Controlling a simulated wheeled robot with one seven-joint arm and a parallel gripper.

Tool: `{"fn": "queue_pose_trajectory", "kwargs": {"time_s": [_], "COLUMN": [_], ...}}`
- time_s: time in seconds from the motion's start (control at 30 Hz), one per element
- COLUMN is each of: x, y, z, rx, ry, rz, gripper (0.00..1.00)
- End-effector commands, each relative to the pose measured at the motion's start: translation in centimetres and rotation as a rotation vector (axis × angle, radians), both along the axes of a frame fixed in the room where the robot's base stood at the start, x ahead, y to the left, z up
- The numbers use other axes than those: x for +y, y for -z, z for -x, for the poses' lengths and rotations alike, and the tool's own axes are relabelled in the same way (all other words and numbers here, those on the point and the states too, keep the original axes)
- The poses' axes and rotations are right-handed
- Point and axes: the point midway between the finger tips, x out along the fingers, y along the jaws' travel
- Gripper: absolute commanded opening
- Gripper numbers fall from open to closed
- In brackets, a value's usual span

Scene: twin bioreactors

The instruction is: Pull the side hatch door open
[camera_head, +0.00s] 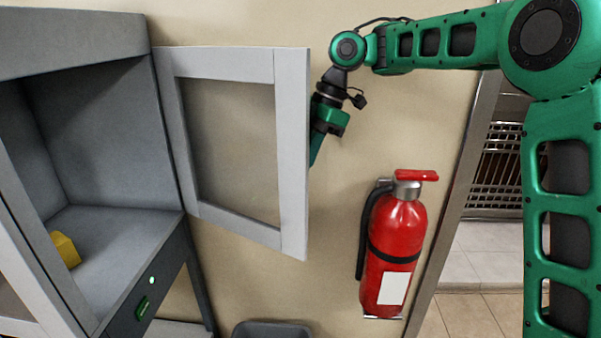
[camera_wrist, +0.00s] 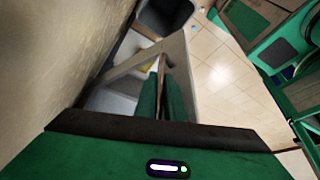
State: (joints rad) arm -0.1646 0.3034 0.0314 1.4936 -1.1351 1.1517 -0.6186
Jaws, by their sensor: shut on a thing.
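The side hatch door (camera_head: 293,150) is a pale grey frame around a see-through pane. It stands swung well out from the side of the grey cabinet (camera_head: 95,250), joined along its left edge, and the cabinet's inside shows. My gripper (camera_head: 314,158) is at the door's free right edge, with its tips partly hidden behind the frame. In the wrist view, the two green fingers of my gripper (camera_wrist: 162,92) are close together at the frame of the door (camera_wrist: 183,62). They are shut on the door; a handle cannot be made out.
A red fire extinguisher (camera_head: 398,240) hangs on the beige wall right of the door, below my arm. A dark bin (camera_head: 270,329) stands on the floor below; it also shows in the wrist view (camera_wrist: 150,22). A yellow object (camera_head: 65,250) lies inside the cabinet. A doorway opens at right.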

Motion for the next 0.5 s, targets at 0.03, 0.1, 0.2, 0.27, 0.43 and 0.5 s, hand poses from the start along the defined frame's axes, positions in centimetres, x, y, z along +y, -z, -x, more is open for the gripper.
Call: {"fn": "queue_pose_trajectory", "kwargs": {"time_s": [0.03, 0.1, 0.2, 0.27, 0.43, 0.5], "x": [0.20, 0.22, 0.27, 0.29, 0.34, 0.35], "y": [-0.20, -0.21, -0.23, -0.24, -0.26, -0.26], "z": [-0.33, -0.58, -0.74, -0.78, -0.77, -0.76], "rx": [-0.005, -0.005, -0.005, -0.005, -0.005, -0.005], "ry": [-0.002, -0.003, -0.005, -0.005, -0.006, -0.006], "rz": [-0.005, -0.005, -0.004, -0.004, -0.004, -0.004], "gripper": [0.00, 0.00, 0.00, 0.00, 0.00, 0.00]}}
